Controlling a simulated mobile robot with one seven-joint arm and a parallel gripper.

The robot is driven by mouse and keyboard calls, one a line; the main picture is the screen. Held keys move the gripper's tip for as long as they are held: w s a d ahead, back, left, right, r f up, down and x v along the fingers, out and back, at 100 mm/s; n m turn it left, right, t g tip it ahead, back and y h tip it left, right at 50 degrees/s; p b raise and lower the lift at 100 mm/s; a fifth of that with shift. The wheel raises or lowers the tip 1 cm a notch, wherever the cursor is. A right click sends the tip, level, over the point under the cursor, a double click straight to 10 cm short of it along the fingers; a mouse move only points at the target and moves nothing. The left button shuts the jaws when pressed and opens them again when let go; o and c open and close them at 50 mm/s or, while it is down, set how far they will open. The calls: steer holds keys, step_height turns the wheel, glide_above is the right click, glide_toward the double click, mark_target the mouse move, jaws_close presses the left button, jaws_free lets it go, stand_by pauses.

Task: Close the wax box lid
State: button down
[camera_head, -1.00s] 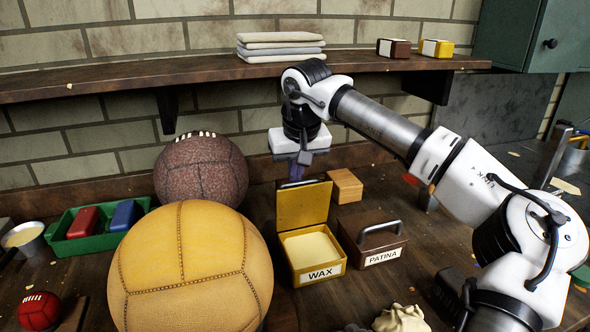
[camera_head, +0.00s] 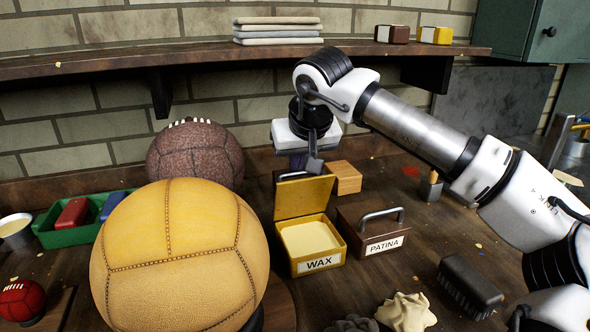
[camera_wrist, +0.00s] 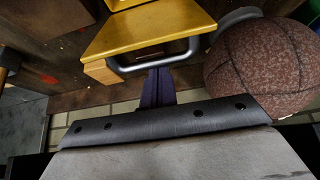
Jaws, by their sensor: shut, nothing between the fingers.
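The wax box (camera_head: 318,262) is yellow, labelled WAX, and stands on the bench with pale wax (camera_head: 309,238) showing inside. Its yellow lid (camera_head: 303,198) stands open, raised at the box's back edge; the lid also shows in the wrist view (camera_wrist: 145,32) with a grey bar handle (camera_wrist: 165,63) on its outer face. My gripper (camera_head: 298,163) is behind the lid, pointing down, its fingertips partly hidden by it. In the wrist view the purple fingers (camera_wrist: 157,80) are together and empty, right at the handle; I cannot tell whether they touch it.
The patina box (camera_head: 375,232) stands close on the right, with a wooden block (camera_head: 346,178) behind it. A large yellow ball (camera_head: 180,262) is close on the left, and a brown ball (camera_head: 196,155) behind. A brush (camera_head: 470,283) lies at the right. A shelf (camera_head: 200,63) runs above.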

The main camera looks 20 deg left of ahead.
mark_target(304, 193)
steer(key=s+d+f+t+y+b, duration=0.1)
steer(key=s+t+b, duration=0.1)
steer(key=b, duration=0.3)
steer(key=s+d+f+t+y+b, duration=0.1)
steer(key=s+d+t+b, duration=0.1)
steer(key=b, duration=0.3)
steer(key=s+d+f+t+y+b, duration=0.1)
steer(key=s+t+y+b, duration=0.1)
steer(key=b, duration=0.4)
steer(key=shift+s+d+f, duration=0.15)
steer(key=shift+d+f, duration=0.05)
steer(key=shift+f, duration=0.1)
steer(key=shift+s+d+f+t+y+b, duration=0.45)
steer(key=shift+s+f+t+y+b, duration=0.2)
steer(key=shift+b, duration=1.45)
steer(key=shift+s+d+f+t+y+b, duration=0.5)
steer(key=shift+s+t+b, duration=0.25)
steer(key=shift+b, duration=1.35)
